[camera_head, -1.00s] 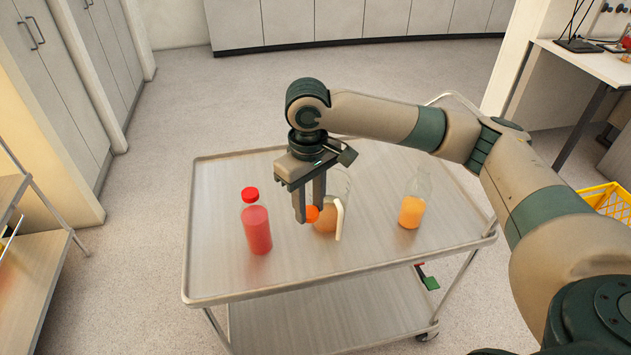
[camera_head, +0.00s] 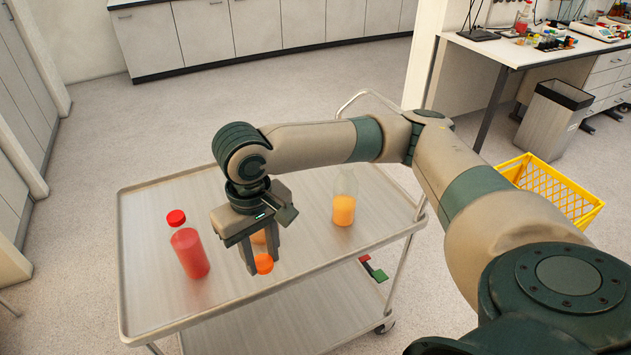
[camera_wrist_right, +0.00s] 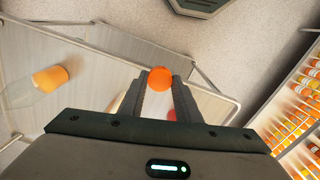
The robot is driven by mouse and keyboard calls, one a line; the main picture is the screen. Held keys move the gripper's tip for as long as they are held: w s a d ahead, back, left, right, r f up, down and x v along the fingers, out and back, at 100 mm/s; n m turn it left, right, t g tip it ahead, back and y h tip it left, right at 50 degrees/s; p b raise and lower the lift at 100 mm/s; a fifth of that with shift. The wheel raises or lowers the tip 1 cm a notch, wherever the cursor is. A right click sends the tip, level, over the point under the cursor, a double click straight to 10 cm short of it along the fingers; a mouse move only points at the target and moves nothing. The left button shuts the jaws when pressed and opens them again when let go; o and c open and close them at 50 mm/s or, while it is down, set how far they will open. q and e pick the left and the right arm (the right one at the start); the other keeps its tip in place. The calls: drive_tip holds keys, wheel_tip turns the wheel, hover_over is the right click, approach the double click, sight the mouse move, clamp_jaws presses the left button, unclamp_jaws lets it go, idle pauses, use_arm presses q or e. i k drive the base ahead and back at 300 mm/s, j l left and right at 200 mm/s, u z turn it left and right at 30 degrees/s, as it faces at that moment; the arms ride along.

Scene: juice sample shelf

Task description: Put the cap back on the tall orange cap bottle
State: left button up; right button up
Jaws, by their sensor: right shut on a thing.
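My right gripper (camera_head: 257,268) is shut on a round orange cap (camera_head: 264,263), held between its fingertips above the near part of the metal cart. In the right wrist view the cap (camera_wrist_right: 160,79) shows between the two fingers. A clear bottle with orange juice (camera_head: 343,209) stands upright on the cart, right of and farther back than the gripper, and no cap shows on it. This bottle also shows at the left of the right wrist view (camera_wrist_right: 50,78). My left gripper is not in view.
The cart top (camera_head: 150,290) also holds a red bottle with a red cap (camera_head: 189,250), left of the gripper. A vessel with orange-brown liquid (camera_head: 259,237) is mostly hidden behind the gripper. A yellow crate (camera_head: 550,190) is on the floor at the right.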

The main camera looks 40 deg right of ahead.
sight(346, 184)
drive_tip(key=l+z, duration=0.85)
drive_tip(key=z, duration=0.2)
